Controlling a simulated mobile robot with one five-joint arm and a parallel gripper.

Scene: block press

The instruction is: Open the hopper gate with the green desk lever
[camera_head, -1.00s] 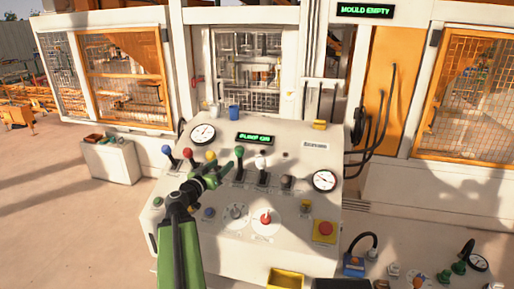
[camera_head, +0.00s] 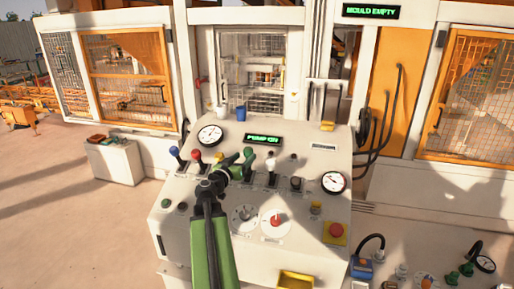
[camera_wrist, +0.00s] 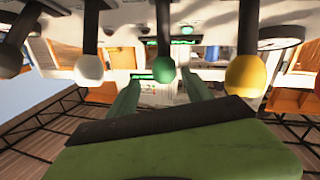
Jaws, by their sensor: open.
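The green desk lever (camera_head: 248,153) stands on the sloped control desk, between a yellow-knobbed lever (camera_head: 219,156) and a white-knobbed lever (camera_head: 271,156). My gripper (camera_head: 236,166) is open, just in front of and slightly left of the green knob in the head view. In the wrist view the green knob (camera_wrist: 164,69) appears between and just beyond the two green fingers (camera_wrist: 162,92), with a gap on both sides. No touch shows. The lever's lower shaft is partly hidden by my gripper in the head view. The hopper gate cannot be made out.
The yellow knob (camera_wrist: 246,76) and white knob (camera_wrist: 89,68) stand close on either side. Blue (camera_head: 174,151), red (camera_head: 196,155) and black (camera_head: 295,184) levers share the desk (camera_head: 180,225). Displays read "PUMP ON" (camera_head: 263,140) and "MOULD EMPTY" (camera_head: 373,11).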

